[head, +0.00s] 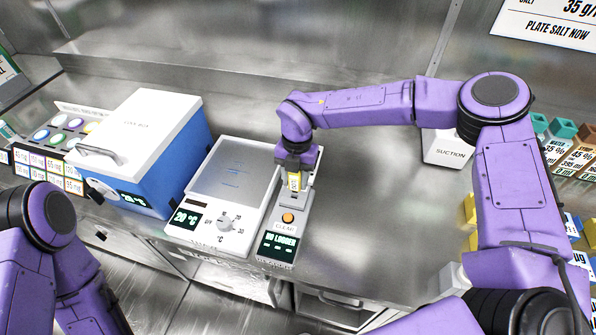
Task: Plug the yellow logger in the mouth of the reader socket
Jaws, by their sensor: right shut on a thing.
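The yellow logger (294,182) is held in my right gripper (295,174), which is shut on it and points down. The logger is over the back part of the slim white reader (284,231). The reader's screen reads "NO LOGGER", and an orange button sits above a "CLEAR" label. The mouth of the socket is hidden under the logger and gripper, so I cannot tell whether the logger's lower end touches it. My left arm shows at the lower left, but its gripper is out of view.
A hot plate (219,227) reading 20 °C stands close left of the reader. A blue box with a white lid (142,150) is further left. A white suction block (448,150) and racks of coloured items are at the right. Bare steel counter (372,205) lies right of the reader.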

